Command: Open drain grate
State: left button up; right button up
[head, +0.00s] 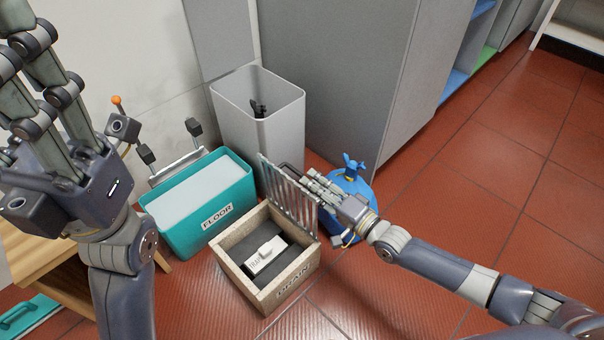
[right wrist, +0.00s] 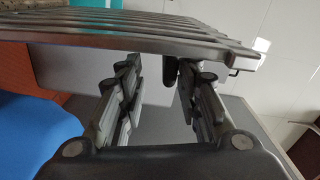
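The drain box (head: 230,253), a square stone-coloured box labelled DRAIN, stands on the floor in the middle of the head view. Its metal slatted grate (head: 284,190) stands raised at the back edge, tilted up, with the box open below. My right gripper (head: 312,183) is at the grate's right side. In the right wrist view, the grate (right wrist: 120,32) crosses above my right gripper (right wrist: 160,68), whose fingers are apart, with a small dark piece near their tips. My left gripper (head: 35,75) is raised at the left, its fingertips partly cut off.
Inside the box lies a white labelled block (head: 265,256). A teal bin (head: 212,222) labelled FLOOR stands behind left, a tall grey bin (head: 275,135) behind it. A tied blue bag (head: 353,184) sits behind my right gripper. Red tiled floor (head: 510,190) is clear at right.

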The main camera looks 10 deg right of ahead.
jog(key=v, duration=0.7)
jog(key=shift+s+d+r, duration=0.2)
jog(key=shift+s+r, duration=0.05)
jog(key=shift+s, duration=0.05)
